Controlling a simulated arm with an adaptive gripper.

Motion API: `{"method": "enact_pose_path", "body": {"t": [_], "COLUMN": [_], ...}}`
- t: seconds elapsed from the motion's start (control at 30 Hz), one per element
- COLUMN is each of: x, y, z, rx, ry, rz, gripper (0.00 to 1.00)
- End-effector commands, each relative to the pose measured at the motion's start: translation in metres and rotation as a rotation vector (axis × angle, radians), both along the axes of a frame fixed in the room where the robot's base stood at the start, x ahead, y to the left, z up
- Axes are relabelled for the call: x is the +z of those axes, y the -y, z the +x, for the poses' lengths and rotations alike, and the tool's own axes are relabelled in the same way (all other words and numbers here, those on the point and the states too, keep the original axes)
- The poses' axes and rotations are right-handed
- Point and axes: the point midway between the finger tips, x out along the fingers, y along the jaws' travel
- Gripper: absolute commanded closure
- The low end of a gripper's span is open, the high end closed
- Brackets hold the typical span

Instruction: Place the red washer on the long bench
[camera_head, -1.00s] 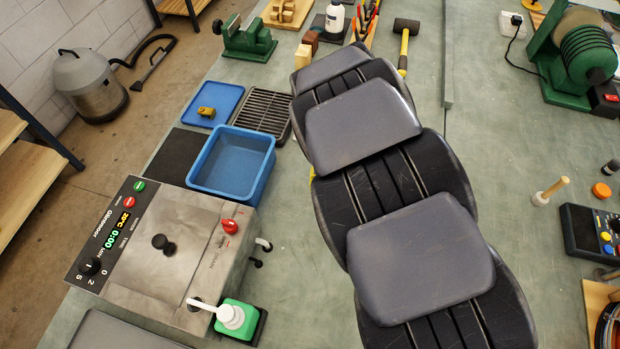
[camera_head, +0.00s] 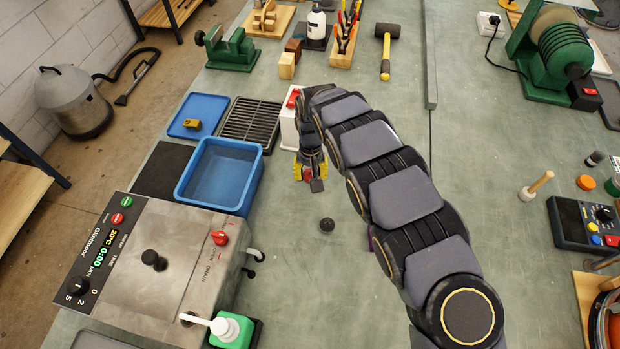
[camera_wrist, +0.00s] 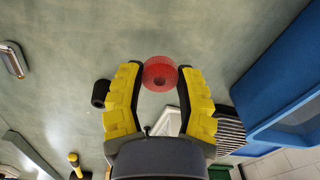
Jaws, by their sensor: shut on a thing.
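The red washer (camera_wrist: 160,72) is between the yellow-padded fingertips of my gripper (camera_wrist: 160,82) in the wrist view. My gripper is shut on it. In the head view my gripper (camera_head: 309,173) points down over the long bench (camera_head: 330,275), right of the blue bin, and a small red patch of the washer (camera_head: 307,175) shows between the fingers. I cannot tell exactly how high the washer is above the bench top. The long bench has a green-grey top.
A small dark round object (camera_head: 327,225) lies on the bench in front. Bare bench lies around it. The steel bath (camera_head: 158,262) stands front left.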

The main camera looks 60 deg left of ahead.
Motion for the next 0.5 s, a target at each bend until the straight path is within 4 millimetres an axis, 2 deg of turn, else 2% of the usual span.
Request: {"method": "enact_pose_path", "body": {"t": [0.23, 0.5], "x": [-0.032, -0.035], "y": [-0.003, -0.004], "z": [0.0, 0.001], "rx": [0.001, 0.001], "ry": [-0.002, 0.001], "rz": [-0.002, 0.0], "gripper": [0.73, 0.73]}}
